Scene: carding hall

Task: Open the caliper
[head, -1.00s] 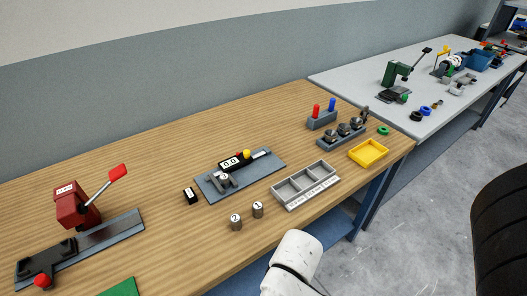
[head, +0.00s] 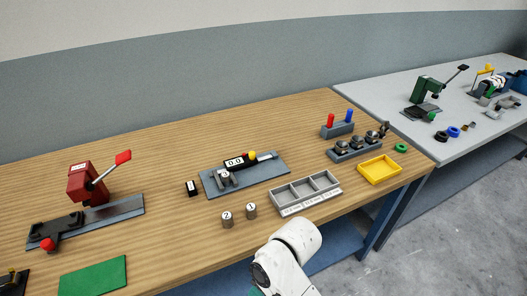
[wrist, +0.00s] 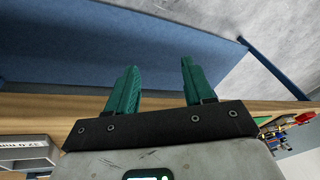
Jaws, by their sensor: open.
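The caliper (head: 235,161) lies on a dark grey base plate (head: 275,169) on the wooden bench. It has a black body with a display reading 0.0, a yellow knob (head: 252,155) and a pale beam to the right. Its jaws are at the left end, by a small cylinder marked with a digit; whether they touch is too small to tell. My gripper (wrist: 156,80) shows in the wrist view, with two green fingers apart and nothing between them. It is near the bench's front edge, away from the caliper. In the head view only my white arm shows at the bottom.
A grey three-part tray (head: 279,210), two numbered cylinders (head: 239,213) and a yellow tray (head: 379,170) stand near the front edge. A red lever press (head: 88,185) is at left, a green mat (head: 93,276) in front. Red and blue handles (head: 338,126) stand behind right.

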